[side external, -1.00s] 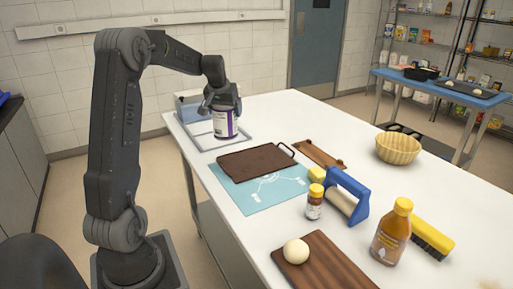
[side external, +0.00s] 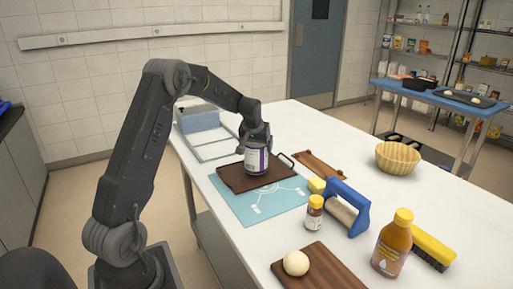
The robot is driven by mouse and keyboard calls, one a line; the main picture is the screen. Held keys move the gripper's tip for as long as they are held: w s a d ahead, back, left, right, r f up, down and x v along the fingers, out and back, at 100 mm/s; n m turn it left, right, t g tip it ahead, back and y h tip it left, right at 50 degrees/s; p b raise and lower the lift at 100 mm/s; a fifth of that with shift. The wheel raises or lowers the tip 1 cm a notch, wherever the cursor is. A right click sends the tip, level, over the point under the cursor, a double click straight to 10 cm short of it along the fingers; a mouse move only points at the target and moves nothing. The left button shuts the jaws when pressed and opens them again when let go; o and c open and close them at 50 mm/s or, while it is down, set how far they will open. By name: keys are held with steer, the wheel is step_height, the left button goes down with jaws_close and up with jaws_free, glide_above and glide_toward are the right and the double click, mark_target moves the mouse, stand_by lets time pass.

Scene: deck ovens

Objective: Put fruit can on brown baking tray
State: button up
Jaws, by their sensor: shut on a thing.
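The fruit can (side external: 256,160), white and purple with a label, is upright over the middle of the brown baking tray (side external: 232,180). My gripper (side external: 256,143) is shut on the can's upper part from above. The can's base appears at or just above the tray's surface; I cannot tell whether it touches. The tray lies flat, partly on a light blue mat (side external: 243,209), with a wire handle at its right end. The can hides part of the tray.
A metal-framed tray (side external: 212,145) stands behind. A wooden board (side external: 318,165), a blue-handled roller (side external: 348,207), a small jar (side external: 314,214), a sauce bottle (side external: 392,245), a yellow brush (side external: 432,250) and a basket (side external: 397,157) lie to the right. A front board (side external: 325,275) holds a pale ball (side external: 296,263).

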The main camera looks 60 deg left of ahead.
steer(key=shift+f, duration=0.25)
steer(key=shift+f, duration=0.15)
steer(key=o, duration=1.1)
steer(key=shift+f, duration=0.1)
